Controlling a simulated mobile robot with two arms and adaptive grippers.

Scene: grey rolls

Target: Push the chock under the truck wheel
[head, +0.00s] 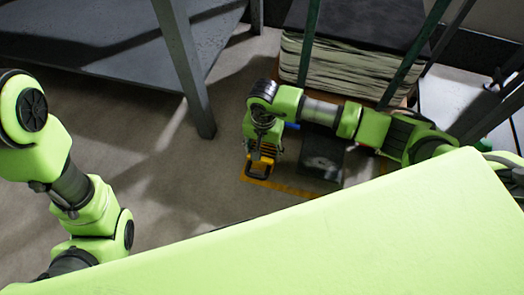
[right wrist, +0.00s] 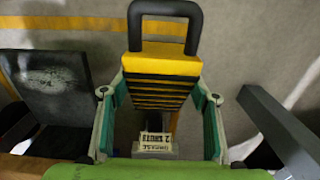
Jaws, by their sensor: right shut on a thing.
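The chock (head: 261,170) is a yellow wedge with black stripes and a black loop handle. In the right wrist view the chock (right wrist: 160,66) sits between the two fingers of my right gripper (right wrist: 160,97), handle pointing away. My right gripper (head: 264,148) is shut on it, low over the floor; whether the chock touches the floor is unclear. A dark block-like thing with a worn grey patch (head: 322,158), possibly the truck wheel, is just right of the chock; it shows at left in the wrist view (right wrist: 52,82). My left gripper is out of view.
A yellow floor line (head: 290,190) runs by the chock. A grey table (head: 110,45) with a leg (head: 188,75) stands at upper left. A stack of grey layered material (head: 345,70) stands behind my right arm between green posts. Floor left of the chock is clear.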

